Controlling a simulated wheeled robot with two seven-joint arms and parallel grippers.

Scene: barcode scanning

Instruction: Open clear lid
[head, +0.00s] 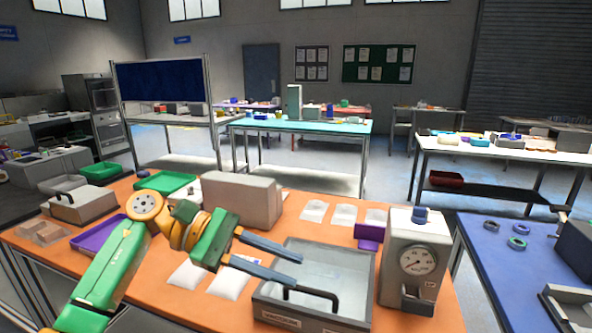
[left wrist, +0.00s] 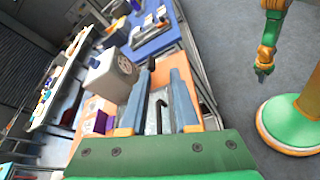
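A grey box (head: 268,313) with a label on its front stands at the front of the orange table. A clear lid (head: 325,262) seems to lie flat over its top. A dark bar handle (head: 325,294) shows at the box's front; it also shows in the left wrist view (left wrist: 159,112), between the fingers. My left gripper (head: 301,271) is open and empty, its two fingers apart over the left part of the box. Whether a finger touches the handle I cannot tell. My right gripper (left wrist: 263,72) hangs off to the side, small in the left wrist view; its opening is unclear.
A grey device with a dial (head: 418,255) stands close right of the box, with a purple item (head: 368,236) beside it. A large beige box (head: 242,200) stands behind. White packets (head: 230,283) lie left of the grey box. A blue table (head: 490,262) is at right.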

